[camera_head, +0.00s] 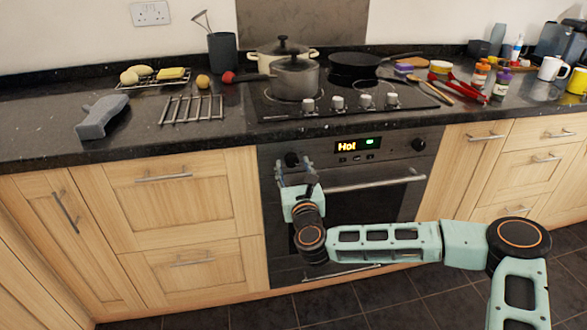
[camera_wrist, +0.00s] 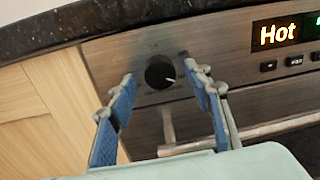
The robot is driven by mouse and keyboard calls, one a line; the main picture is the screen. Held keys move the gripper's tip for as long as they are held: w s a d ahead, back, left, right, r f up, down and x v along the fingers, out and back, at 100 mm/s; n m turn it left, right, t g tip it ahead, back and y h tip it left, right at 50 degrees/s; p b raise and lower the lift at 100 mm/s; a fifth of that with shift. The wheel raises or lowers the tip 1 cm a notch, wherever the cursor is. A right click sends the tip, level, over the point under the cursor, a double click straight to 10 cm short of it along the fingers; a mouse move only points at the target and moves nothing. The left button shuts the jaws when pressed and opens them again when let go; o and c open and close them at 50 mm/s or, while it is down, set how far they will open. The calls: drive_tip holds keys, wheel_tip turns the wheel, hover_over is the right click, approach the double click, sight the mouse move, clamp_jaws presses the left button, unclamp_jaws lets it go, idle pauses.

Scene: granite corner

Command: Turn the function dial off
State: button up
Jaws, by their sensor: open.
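The oven's left dial (camera_head: 291,159) is a round black knob on the steel control panel. It shows larger in the wrist view (camera_wrist: 160,73), with a white mark pointing right and slightly down. A second black dial (camera_head: 418,144) is at the panel's right end. I cannot read which one is the function dial. The display (camera_head: 357,144) is lit and reads "Hot", with a green light beside it. My gripper (camera_wrist: 157,70) is open, its blue-padded fingers on either side of the left dial. No finger visibly touches the knob; the exact depth is unclear.
The oven door handle (camera_head: 375,184) runs just below the panel, close to my gripper. The dark worktop edge (camera_wrist: 60,40) overhangs above. Pots (camera_head: 295,78) and a pan (camera_head: 355,65) stand on the hob. The floor in front is clear.

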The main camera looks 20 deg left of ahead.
drive_tip(key=c, duration=1.1)
drive_tip(key=shift+c, duration=0.2)
